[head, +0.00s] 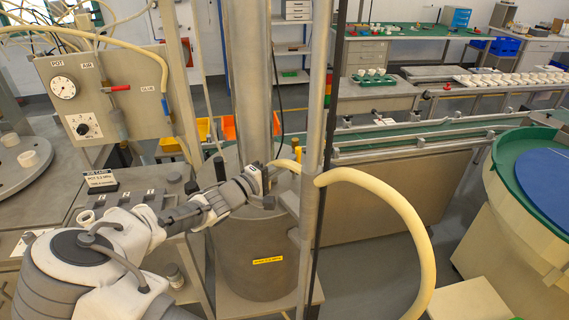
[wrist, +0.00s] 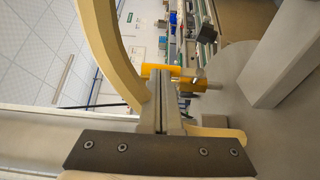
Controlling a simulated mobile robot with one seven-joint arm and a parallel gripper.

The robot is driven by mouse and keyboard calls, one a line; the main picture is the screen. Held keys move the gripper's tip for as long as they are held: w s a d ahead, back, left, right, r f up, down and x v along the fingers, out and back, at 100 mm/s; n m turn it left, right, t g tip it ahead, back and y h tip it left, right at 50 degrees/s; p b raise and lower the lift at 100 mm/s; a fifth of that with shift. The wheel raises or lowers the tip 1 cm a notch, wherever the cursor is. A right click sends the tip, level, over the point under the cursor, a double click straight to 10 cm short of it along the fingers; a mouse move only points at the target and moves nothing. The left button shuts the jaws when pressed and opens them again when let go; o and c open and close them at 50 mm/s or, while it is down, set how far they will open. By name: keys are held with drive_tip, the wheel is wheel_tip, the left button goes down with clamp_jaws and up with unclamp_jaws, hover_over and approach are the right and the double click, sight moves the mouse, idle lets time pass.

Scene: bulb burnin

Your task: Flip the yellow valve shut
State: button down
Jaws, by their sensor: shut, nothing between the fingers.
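The yellow valve (head: 298,154) shows as a small upright yellow piece by the grey post, at the end of a cream hose (head: 385,195). In the wrist view the yellow valve (wrist: 190,84) is a yellow bar and block just beyond my fingertips. My gripper (head: 268,174) is just left of the valve, in front of the large grey drum. In the wrist view my gripper (wrist: 162,80) has its fingers together with nothing between them. Its tips overlap the valve's yellow bar in the picture; I cannot tell whether they touch it. The post hides part of the valve's surroundings.
The grey drum (head: 255,255) stands behind and below my gripper. The grey upright post (head: 316,110) is close on the right, with the cream hose looping past it. A gauge panel (head: 100,95) stands at the left. A conveyor (head: 420,135) runs at the right.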

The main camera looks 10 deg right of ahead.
drive_tip(key=shift+d+r+m+y, duration=0.15)
drive_tip(key=shift+d+m+y, duration=0.15)
drive_tip(key=shift+y, duration=0.1)
drive_tip(key=d+m+g+y+b, duration=0.1)
drive_tip(key=d+y, duration=0.1)
drive_tip(key=d+m+g+y+b, duration=0.1)
drive_tip(key=d+m+y+b, duration=0.1)
drive_tip(key=y, duration=0.1)
drive_tip(key=shift+r, duration=0.15)
idle(0.7)
drive_tip(key=shift+d+r, duration=0.1)
drive_tip(key=shift+d, duration=0.1)
idle(0.4)
drive_tip(key=shift+r, duration=0.8)
drive_tip(key=shift+a+r+p, duration=0.1)
drive_tip(key=shift+p, duration=0.2)
